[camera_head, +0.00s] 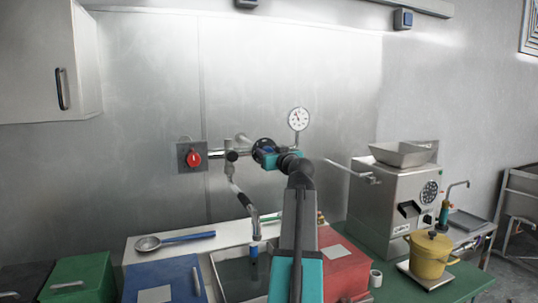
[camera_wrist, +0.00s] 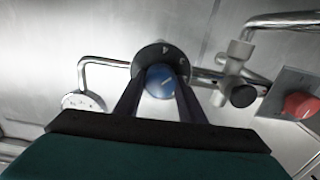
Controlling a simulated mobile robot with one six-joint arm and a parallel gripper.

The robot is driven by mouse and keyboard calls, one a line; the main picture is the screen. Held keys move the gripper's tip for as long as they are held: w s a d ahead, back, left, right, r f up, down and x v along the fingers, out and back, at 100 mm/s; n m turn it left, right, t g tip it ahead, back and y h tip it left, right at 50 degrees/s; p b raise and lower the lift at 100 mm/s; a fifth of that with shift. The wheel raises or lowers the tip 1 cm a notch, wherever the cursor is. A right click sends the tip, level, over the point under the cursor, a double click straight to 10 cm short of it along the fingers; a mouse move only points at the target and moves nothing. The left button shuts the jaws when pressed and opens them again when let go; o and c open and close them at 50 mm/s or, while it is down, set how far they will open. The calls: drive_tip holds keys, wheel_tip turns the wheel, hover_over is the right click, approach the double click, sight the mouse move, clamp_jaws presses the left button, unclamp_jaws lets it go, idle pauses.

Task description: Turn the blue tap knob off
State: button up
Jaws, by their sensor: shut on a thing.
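The blue tap knob (camera_wrist: 159,80) sits in front of a dark round disc (camera_wrist: 162,56) with pale marks, on the wall pipe. A light line on the knob's face slants in the wrist view. My gripper (camera_wrist: 159,92) is shut on the knob, with one dark finger on each side. In the head view, my gripper (camera_head: 274,158) is at the dark disc (camera_head: 263,146), and my arm and gripper hide most of the knob. The tap spout (camera_head: 245,205) hangs down to the left, over the sink.
A red knob (camera_head: 193,159) on a wall plate is left of the tap. A gauge (camera_head: 298,119) stands above the pipe. A steel grinder (camera_head: 390,200) and yellow pot (camera_head: 430,260) are right. A ladle (camera_head: 150,243) lies on the counter; a basin (camera_head: 238,279) is below.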

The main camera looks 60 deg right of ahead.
drive_tip(key=m, duration=0.3)
drive_tip(key=shift+s+d, duration=0.15)
drive_tip(key=m, duration=0.4)
drive_tip(key=shift+r+p, duration=0.1)
drive_tip(key=shift+p, duration=0.2)
drive_tip(key=m+p, duration=0.1)
drive_tip(key=m, duration=0.2)
drive_tip(key=shift+s+m, duration=0.1)
drive_tip(key=shift+m, duration=0.2)
drive_tip(key=m+p, duration=0.2)
drive_tip(key=m, duration=0.1)
drive_tip(key=shift+d+m, duration=0.1)
drive_tip(key=shift+m, duration=0.2)
drive_tip(key=m+p, duration=0.4)
drive_tip(key=m, duration=0.2)
drive_tip(key=shift+f, duration=0.2)
drive_tip(key=m+p, duration=0.4)
drive_tip(key=shift+f+m, duration=0.1)
drive_tip(key=shift+m, duration=0.3)
drive_tip(key=shift+f+m+p, duration=0.2)
drive_tip(key=shift+m+p, duration=0.65)
drive_tip(key=shift+m, duration=0.35)
